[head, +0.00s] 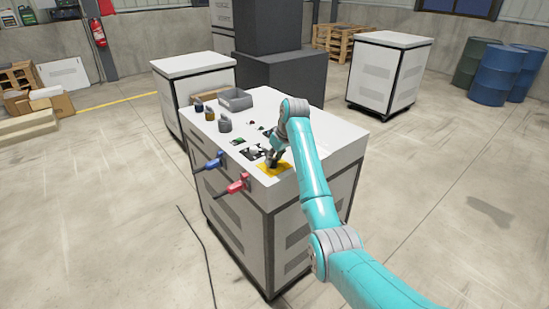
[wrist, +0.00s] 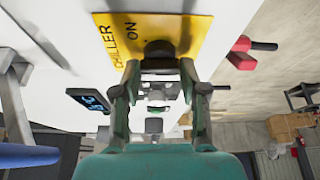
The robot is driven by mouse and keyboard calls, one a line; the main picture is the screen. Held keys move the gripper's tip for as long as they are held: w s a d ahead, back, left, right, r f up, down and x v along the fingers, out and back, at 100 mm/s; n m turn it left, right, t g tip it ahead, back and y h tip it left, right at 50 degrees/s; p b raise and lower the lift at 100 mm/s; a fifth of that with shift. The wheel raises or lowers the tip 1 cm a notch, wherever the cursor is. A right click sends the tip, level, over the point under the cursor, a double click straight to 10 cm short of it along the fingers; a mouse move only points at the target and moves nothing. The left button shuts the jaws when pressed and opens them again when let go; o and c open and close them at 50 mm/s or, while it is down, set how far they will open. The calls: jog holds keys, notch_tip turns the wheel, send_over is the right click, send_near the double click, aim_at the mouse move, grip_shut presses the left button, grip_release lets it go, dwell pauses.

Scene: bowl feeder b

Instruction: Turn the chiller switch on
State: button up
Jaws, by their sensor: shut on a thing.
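The chiller switch is a black knob (wrist: 158,50) on a yellow plate (wrist: 188,32) lettered "CHILLER" and "ON" in the wrist view. In the head view the yellow plate (head: 264,168) lies at the near corner of the white cabinet top, partly covered by my gripper. My gripper (wrist: 159,68) is shut on the knob, with one finger on each side of it. It also shows in the head view (head: 274,158), above the plate. The knob's pointer and exact angle are hidden.
A red lever (head: 235,186) and a blue lever (head: 210,163) stick out from the cabinet's left side. Several small jars (head: 224,122) and a grey bin (head: 235,99) stand farther back on the cabinet top (head: 330,134). The floor around is mostly clear.

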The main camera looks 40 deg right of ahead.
jog(key=m+h, duration=0.1)
jog(key=m, duration=0.3)
jog(key=shift+a+m+h, duration=0.2)
jog(key=shift+m+h, duration=0.1)
jog(key=shift+h, duration=0.1)
jog(key=m+h, duration=0.1)
jog(key=m, duration=0.1)
jog(key=m+g, duration=0.1)
jog(key=m, duration=0.2)
jog(key=shift+w+a+h, duration=0.1)
jog(key=shift+h, duration=0.3)
jog(key=shift+m, duration=0.3)
jog(key=o, duration=1.1)
jog(key=shift+o, duration=0.2)
jog(key=v, duration=1.2)
jog(key=shift+w, duration=0.2)
